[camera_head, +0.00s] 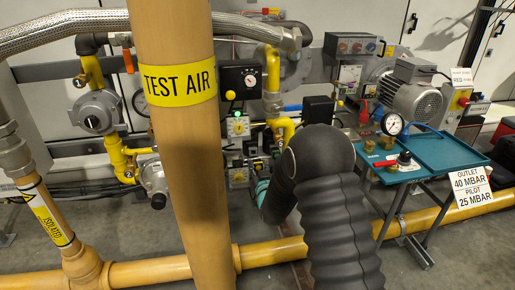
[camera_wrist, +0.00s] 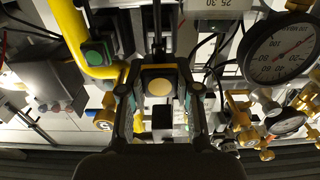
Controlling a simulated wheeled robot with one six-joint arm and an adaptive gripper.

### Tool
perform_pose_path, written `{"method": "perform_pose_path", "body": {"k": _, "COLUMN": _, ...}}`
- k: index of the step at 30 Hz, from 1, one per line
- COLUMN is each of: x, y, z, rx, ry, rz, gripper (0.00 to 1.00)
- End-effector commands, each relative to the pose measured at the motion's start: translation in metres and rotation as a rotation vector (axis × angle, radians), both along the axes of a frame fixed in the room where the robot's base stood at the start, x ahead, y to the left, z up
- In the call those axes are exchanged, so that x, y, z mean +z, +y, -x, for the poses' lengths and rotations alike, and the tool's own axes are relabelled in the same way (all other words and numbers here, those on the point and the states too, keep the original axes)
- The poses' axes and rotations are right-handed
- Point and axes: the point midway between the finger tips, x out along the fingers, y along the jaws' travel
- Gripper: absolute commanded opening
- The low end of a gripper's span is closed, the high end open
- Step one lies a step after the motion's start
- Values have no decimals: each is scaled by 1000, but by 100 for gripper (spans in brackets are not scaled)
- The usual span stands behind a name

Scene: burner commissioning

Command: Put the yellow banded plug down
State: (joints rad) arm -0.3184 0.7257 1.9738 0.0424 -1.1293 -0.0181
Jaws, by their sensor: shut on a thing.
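My gripper (camera_wrist: 160,100) is shut in the wrist view. In the head view my black arm hides most of the gripper, which is in front of the burner pipework. The teal tray (camera_head: 446,158) on the right holds a gauge (camera_head: 392,124), a red-handled valve (camera_head: 398,161) and brass fittings.
A thick upright pipe labelled TEST AIR (camera_head: 180,84) stands close in front. A low yellow pipe (camera_head: 270,251) crosses the floor. In the wrist view a green-buttoned block (camera_wrist: 97,56) and a large gauge (camera_wrist: 283,50) flank the fingers. The tray's right part is bare.

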Motion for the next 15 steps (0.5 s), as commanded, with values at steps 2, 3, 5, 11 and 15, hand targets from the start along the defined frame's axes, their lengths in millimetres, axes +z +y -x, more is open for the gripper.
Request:
{"method": "perform_pose_path", "body": {"k": 2, "x": 6, "y": 0, "z": 0, "rx": 0, "ry": -2, "rz": -1, "gripper": 0}}
{"method": "perform_pose_path", "body": {"k": 3, "x": 10, "y": 0, "z": 1, "rx": 0, "ry": -3, "rz": -1, "gripper": 0}}
{"method": "perform_pose_path", "body": {"k": 5, "x": 15, "y": -1, "z": 5, "rx": 2, "ry": -3, "rz": -1, "gripper": 0}}
{"method": "perform_pose_path", "body": {"k": 11, "x": 8, "y": -34, "z": 40, "rx": -19, "ry": 6, "rz": 3, "gripper": 0}}
{"method": "perform_pose_path", "body": {"k": 15, "x": -1, "y": -81, "z": 64, "rx": -73, "ry": 9, "rz": 2, "gripper": 0}}
